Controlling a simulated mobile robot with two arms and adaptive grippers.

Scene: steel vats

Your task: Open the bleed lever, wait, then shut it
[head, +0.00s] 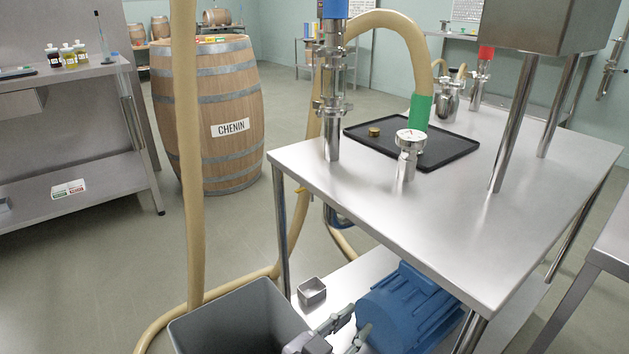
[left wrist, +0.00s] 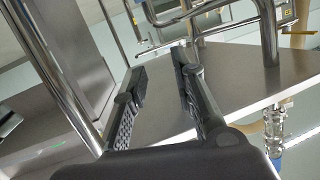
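My left gripper (head: 357,320) is at the bottom of the head view, in front of a blue motor (head: 410,305) under the steel table. In the left wrist view the left gripper (left wrist: 160,60) has its two dark fingers apart, with nothing between them. Steel pipes (left wrist: 205,10) run beyond the fingertips, apart from them as far as I can tell. A small yellow handle (left wrist: 298,33) shows at the right of that view. I cannot tell which part is the bleed lever. My right gripper is not in view.
A grey bin (head: 235,315) and a small metal box (head: 312,291) are below. A barrel (head: 210,130) stands behind open floor.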

